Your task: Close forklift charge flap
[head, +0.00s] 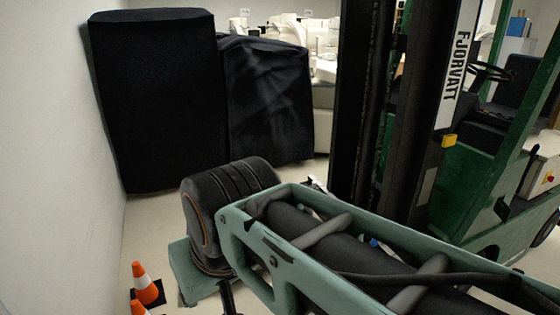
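A green forklift (479,190) stands at the right, with a dark mast and a white strip reading FJORVATT. Its seat and steering wheel show behind the mast. A pale panel (541,172) with a red and yellow button is on its side at the right edge. A dark curved part (528,171) stands by this panel; I cannot tell whether it is the charge flap. No flap is clearly made out. My teal and black arm crosses the lower foreground and covers the forklift's lower front. My gripper is not visible.
Two black-covered carts, a tall one (157,100) and a lower one (268,105), stand by the left wall. Orange and white cones (145,283) are at the lower left. White equipment (300,35) stands behind. Some bare floor (152,222) shows between the carts and my arm.

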